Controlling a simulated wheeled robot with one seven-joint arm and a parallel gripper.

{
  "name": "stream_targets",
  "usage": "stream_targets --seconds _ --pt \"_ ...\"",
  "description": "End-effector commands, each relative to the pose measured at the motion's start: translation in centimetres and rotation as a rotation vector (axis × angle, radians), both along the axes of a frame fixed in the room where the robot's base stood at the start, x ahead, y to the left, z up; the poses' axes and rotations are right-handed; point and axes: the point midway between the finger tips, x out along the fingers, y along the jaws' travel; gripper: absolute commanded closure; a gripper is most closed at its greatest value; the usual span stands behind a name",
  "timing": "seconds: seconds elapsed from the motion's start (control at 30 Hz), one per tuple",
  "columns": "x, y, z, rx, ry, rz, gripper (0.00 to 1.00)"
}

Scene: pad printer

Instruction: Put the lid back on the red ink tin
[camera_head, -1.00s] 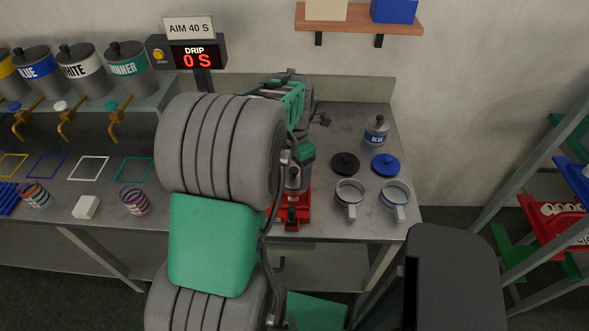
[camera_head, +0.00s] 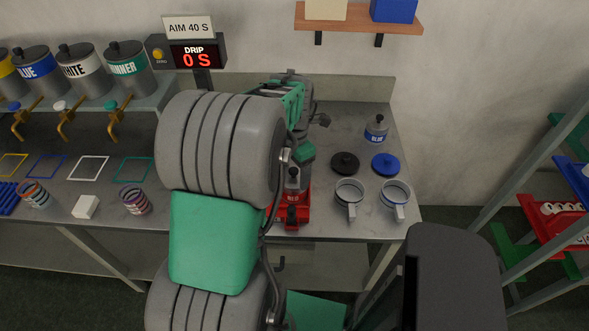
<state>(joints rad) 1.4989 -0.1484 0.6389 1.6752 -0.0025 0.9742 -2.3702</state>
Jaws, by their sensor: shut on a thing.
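The red ink tin (camera_head: 292,197), a small grey can with a red "RED" label, shows in the head view beside my arm at the bench's front. A dark knob and grey top, apparently its lid (camera_head: 293,175), show at its upper end. My gripper (camera_head: 294,169) is just under the green wrist part, at the top of the tin, and appears shut on the lid. My arm hides much of the fingers. I cannot tell whether the lid is seated or held just above the rim. A red part with a dark front (camera_head: 293,214) is at the tin's lower end.
The drip display (camera_head: 195,54) reads 0 S.

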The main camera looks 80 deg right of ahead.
Motion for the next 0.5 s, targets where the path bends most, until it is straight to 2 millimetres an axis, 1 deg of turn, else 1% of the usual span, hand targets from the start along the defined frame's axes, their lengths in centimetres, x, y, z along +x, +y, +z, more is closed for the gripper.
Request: stream_targets --seconds 0.47,0.5 --pt "0.0 0.0 -0.04 0.0 0.0 0.0 0.64" --pt "0.0 0.0 -0.04 0.0 0.0 0.0 0.23"
